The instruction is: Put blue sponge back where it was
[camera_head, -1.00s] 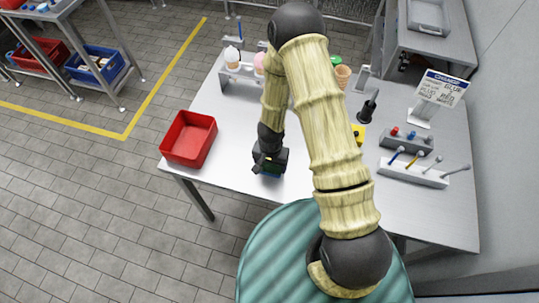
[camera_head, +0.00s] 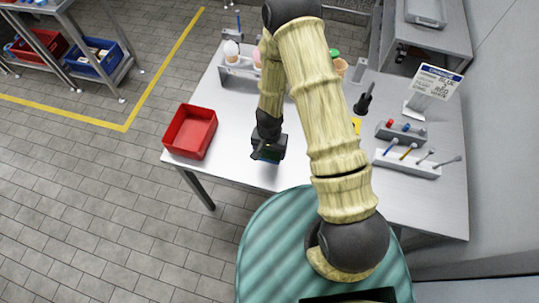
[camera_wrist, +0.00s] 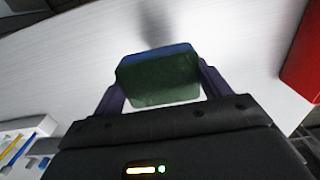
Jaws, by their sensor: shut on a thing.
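The blue sponge (camera_wrist: 160,75), with a dark green face, is between the two fingers of my gripper (camera_wrist: 163,92) in the wrist view. My gripper is shut on it. In the head view my gripper (camera_head: 267,157) is low over the front left part of the steel table, right of the red bin. Only a sliver of the sponge shows under the gripper there. Whether the sponge touches the table I cannot tell.
A red bin (camera_head: 190,133) stands on the table's left corner; it also shows in the wrist view (camera_wrist: 302,60). A rack with cones (camera_head: 238,67) is at the back. A tool rack (camera_head: 407,163), a button block (camera_head: 401,134) and a sign (camera_head: 436,82) stand at right. The table between bin and gripper is bare.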

